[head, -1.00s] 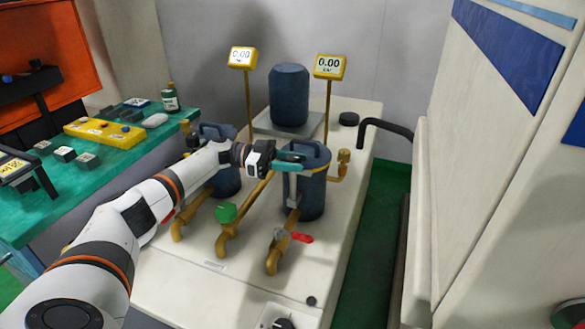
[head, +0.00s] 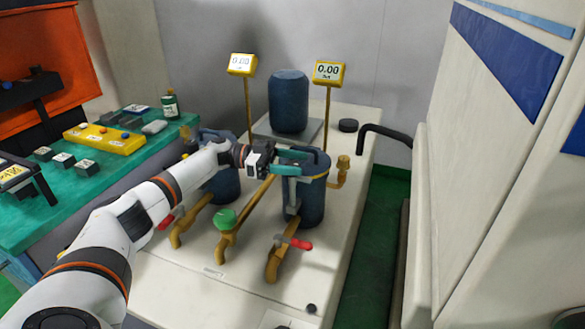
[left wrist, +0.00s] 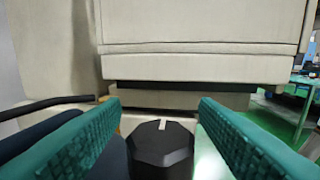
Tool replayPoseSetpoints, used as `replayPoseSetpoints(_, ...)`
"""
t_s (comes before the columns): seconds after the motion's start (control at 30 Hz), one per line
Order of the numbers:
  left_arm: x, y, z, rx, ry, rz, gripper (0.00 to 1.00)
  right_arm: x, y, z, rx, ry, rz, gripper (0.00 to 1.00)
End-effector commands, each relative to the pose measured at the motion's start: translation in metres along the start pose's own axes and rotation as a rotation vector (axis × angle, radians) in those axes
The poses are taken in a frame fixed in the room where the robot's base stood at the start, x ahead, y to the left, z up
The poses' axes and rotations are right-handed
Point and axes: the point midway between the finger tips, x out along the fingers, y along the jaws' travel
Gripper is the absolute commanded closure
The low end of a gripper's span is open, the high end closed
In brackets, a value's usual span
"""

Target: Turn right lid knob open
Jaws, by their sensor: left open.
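The right blue canister (head: 312,205) stands on the cream bench, with a dark handle on its lid. My left gripper (head: 306,160) is at its lid, with green fingers spread apart over the top. In the left wrist view, a black faceted knob (left wrist: 160,152) with a pale mark lies between and below the open fingers (left wrist: 160,108). No contact between fingers and knob shows. In the head view the knob is hidden by the gripper and handle. My right gripper is not in view.
A left canister (head: 222,186) stands behind my left arm. Brass pipes with a green knob (head: 225,219) and a red-handled valve (head: 298,244) are in front. Two yellow displays (head: 329,71) stand behind, near a larger blue vessel (head: 289,101). A tall cream cabinet (head: 500,130) is at right.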

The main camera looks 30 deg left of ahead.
Motion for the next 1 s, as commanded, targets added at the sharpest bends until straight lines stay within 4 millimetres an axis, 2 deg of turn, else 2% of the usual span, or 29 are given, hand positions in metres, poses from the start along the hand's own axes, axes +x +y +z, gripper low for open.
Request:
replayPoseSetpoints(0.2,-0.001,0.0,0.045,0.005,0.001,0.001,0.45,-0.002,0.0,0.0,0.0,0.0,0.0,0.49)
replayPoseSetpoints(0.4,0.0,0.0,0.074,0.003,0.001,0.001,0.45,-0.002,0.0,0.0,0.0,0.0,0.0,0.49)
replayPoseSetpoints(0.57,0.0,0.0,0.082,0.001,0.001,0.002,0.45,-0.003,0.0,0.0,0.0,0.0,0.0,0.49)
replayPoseSetpoints(1.0,0.0,0.0,0.082,0.0,0.001,0.001,0.45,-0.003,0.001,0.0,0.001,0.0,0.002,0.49)
